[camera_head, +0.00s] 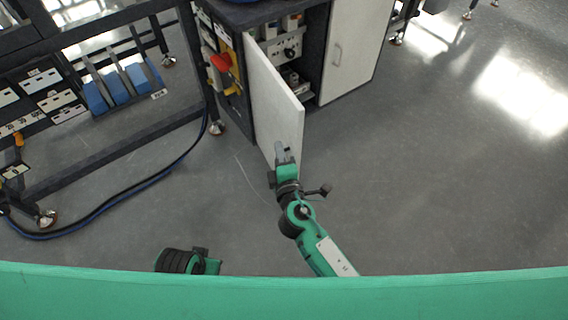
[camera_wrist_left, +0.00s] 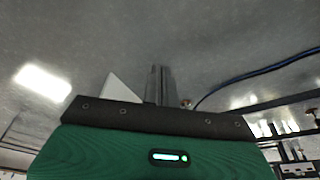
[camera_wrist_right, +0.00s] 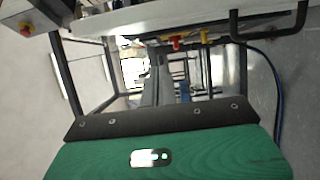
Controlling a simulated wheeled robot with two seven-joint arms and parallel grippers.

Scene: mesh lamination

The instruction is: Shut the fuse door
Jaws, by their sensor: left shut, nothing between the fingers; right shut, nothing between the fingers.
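The fuse door (camera_head: 272,100) is a white panel. In the head view it stands wide open, swung out from the dark cabinet (camera_head: 316,40), with fuses and switches visible inside. My right gripper (camera_head: 282,150) is shut and empty, overlapping the door's lower free end; I cannot tell whether it touches. In the right wrist view its closed fingers (camera_wrist_right: 160,85) lie below a white panel (camera_wrist_right: 150,18) with a dark handle (camera_wrist_right: 270,38), apparently the door. My left gripper's fingers (camera_wrist_left: 158,84) are shut and empty in the left wrist view, over the floor. Its fingertips are hidden in the head view.
A second white door (camera_head: 354,45) with a handle is closed, right of the opening. A red and yellow switch (camera_head: 222,62) sits on the cabinet's left side. A dark frame with blue parts (camera_head: 120,85) and a cable (camera_head: 130,190) lie left. Floor at right is clear.

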